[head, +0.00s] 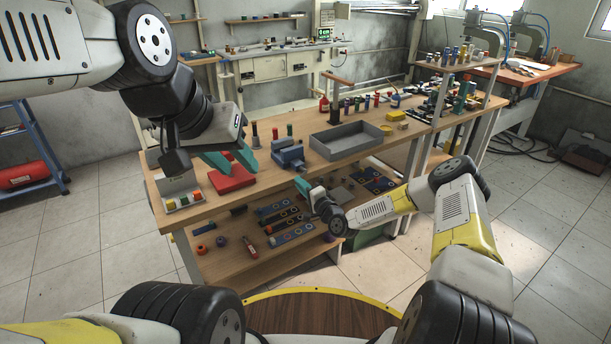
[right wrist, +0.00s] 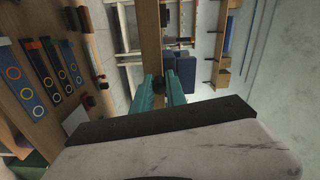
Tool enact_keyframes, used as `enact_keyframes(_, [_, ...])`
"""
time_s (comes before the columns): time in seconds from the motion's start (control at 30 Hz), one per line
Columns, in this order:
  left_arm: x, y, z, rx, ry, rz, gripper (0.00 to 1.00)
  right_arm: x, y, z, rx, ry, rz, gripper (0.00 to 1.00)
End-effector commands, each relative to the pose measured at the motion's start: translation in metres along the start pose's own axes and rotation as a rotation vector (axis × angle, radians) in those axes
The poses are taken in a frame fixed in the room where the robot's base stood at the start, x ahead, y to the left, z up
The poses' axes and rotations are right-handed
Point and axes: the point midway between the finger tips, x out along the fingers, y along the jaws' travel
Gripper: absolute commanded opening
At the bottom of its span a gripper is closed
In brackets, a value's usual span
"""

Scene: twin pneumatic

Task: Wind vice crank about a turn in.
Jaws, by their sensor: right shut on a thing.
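The blue-grey vice (head: 289,155) stands at the front edge of the workbench, left of the grey tray. My right gripper (head: 301,186) is just below and in front of it, at the bench's front edge. In the right wrist view its teal fingers (right wrist: 160,88) are closed around a small dark part, which looks like the crank's handle. The rest of the crank is hidden or too small to make out. My left gripper (head: 231,159) is open over the bench, left of the vice, with its fingers just above a red block (head: 232,179).
A grey tray (head: 346,143) lies right of the vice. A small rack with coloured pieces (head: 183,200) is at the bench's left end. Bottles and cylinders stand behind. The lower shelf (head: 225,265) holds several tools and parts, close under my right gripper.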

Motion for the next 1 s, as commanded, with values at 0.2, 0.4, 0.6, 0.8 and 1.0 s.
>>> enact_keyframes(0.2, [0.0, 0.0, 0.0, 0.0, 0.0, 0.0, 0.36, -0.001, -0.005, -0.002, 0.174, 0.009, 0.004, 0.0])
enact_keyframes(0.4, [0.0, 0.0, 0.0, 0.0, 0.0, 0.0, 0.36, -0.001, -0.01, -0.001, 0.288, 0.008, 0.005, 0.0])
enact_keyframes(0.6, [0.0, 0.0, 0.0, 0.0, 0.0, 0.0, 0.36, -0.001, -0.012, 0.0, 0.354, 0.008, 0.005, 0.0])
enact_keyframes(0.8, [0.0, 0.0, 0.0, 0.0, 0.0, 0.0, 0.36, -0.001, -0.013, 0.0, 0.38, 0.007, 0.006, 0.0])
enact_keyframes(1.0, [0.0, 0.0, 0.0, 0.0, 0.0, 0.0, 0.36, -0.002, -0.013, 0.001, 0.383, 0.006, 0.007, 0.0])
